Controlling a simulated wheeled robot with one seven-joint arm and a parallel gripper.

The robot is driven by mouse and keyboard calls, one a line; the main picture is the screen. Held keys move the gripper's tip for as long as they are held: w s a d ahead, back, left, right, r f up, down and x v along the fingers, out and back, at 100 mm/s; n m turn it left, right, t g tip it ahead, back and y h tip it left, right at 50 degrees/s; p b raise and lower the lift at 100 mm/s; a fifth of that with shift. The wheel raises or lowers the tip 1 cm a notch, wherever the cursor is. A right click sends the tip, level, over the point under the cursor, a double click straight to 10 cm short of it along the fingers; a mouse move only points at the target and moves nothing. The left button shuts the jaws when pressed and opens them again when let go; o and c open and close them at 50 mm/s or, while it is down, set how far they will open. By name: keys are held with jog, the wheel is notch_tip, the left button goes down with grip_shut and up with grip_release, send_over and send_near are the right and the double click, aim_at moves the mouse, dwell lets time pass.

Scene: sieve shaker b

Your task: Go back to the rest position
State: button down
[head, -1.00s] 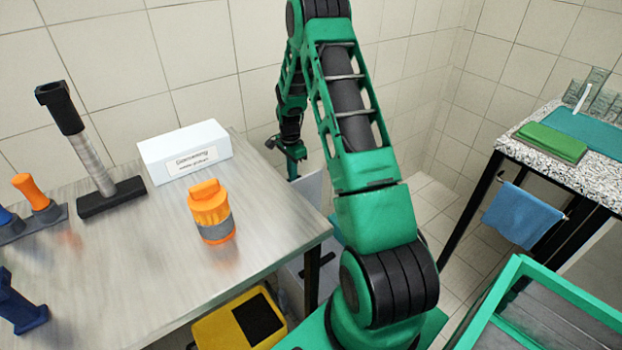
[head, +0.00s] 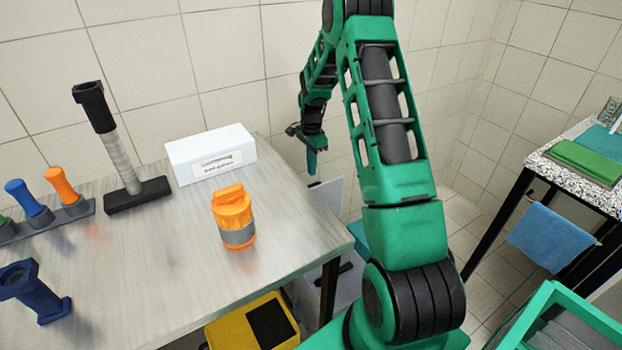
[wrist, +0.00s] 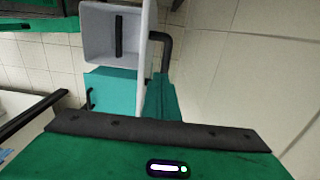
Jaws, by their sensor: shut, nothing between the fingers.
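My gripper (head: 312,165) hangs pointing down at the end of my green arm in the head view, just past the right end of the metal table. It is shut and holds nothing. It is clear of the table and of the things on it. In the wrist view a dark bar and green housing of my own fill the lower part, and the fingertips cannot be made out there.
The metal table (head: 150,275) bears an orange jar (head: 233,218), a white box (head: 210,155), a black stand (head: 138,195) and colored-handled tools (head: 62,186). A yellow bin (head: 245,325) is below. A speckled table (head: 575,150) with a blue towel (head: 552,238) stands right.

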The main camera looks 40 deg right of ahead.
jog(key=s+a+r+n, duration=0.2)
jog(key=s+r+n, duration=0.1)
jog(key=s+r, duration=0.75)
jog(key=s+a+r+n, duration=0.3)
jog(key=s+r, duration=0.6)
jog(key=r, duration=0.2)
jog(key=s+a+r+n, duration=0.1)
jog(key=s+a+n, duration=0.2)
jog(key=s, duration=0.7)
jog(key=s+a+n, duration=0.3)
jog(key=s+a, duration=0.1)
jog(key=s, duration=0.7)
jog(key=shift+s+r+n, duration=0.25)
jog(key=shift+r+n, duration=0.05)
jog(key=shift+r, duration=0.05)
jog(key=shift+a, duration=0.1)
jog(key=shift+w+f, duration=0.25)
jog(key=shift+w, duration=0.4)
